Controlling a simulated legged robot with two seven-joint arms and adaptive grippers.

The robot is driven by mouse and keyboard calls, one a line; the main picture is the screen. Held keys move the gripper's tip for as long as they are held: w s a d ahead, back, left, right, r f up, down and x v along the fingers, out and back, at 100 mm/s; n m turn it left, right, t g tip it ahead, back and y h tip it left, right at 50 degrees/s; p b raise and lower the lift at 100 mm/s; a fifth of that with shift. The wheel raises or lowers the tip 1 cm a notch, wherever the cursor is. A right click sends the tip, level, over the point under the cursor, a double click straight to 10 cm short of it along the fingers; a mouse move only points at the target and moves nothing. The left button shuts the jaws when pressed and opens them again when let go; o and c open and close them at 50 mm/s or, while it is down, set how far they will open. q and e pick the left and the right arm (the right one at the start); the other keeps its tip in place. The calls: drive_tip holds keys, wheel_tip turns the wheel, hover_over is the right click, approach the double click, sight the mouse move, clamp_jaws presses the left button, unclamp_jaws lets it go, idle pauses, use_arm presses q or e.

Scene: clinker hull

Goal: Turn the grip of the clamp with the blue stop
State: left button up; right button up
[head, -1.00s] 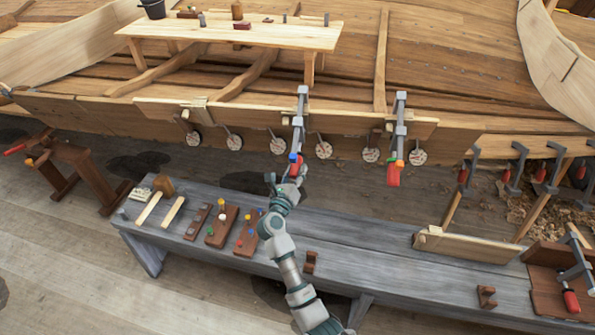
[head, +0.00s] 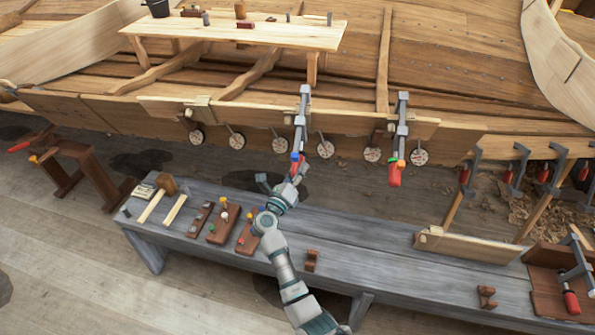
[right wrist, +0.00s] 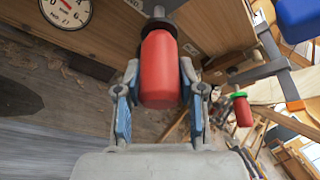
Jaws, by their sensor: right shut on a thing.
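The clamp with the blue stop is a grey bar clamp (head: 303,120) hanging upright on the hull's plank edge in the head view. Its blue stop (head: 295,157) sits low on the bar and also shows at the top right of the right wrist view (right wrist: 298,18). Its red grip (right wrist: 159,70) stands between the two fingers of my right gripper (right wrist: 158,92), which is shut on it. In the head view my right gripper (head: 298,171) is at the clamp's lower end and partly hides the grip. My left gripper is not in view.
A second clamp with a red grip (head: 395,175) hangs to the right. Round dials (head: 325,149) line the plank's lower edge. A grey bench (head: 370,240) below carries mallets (head: 152,204) and wooden blocks with coloured pegs (head: 222,223). More red-handled clamps (head: 516,170) stand at the right.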

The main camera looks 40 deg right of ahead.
sight(293, 176)
drive_tip(key=shift+r, duration=0.1)
drive_tip(key=o, duration=1.1)
drive_tip(key=shift+w, duration=0.1)
drive_tip(key=shift+o, duration=0.2)
drive_tip(key=shift+v, duration=3.8)
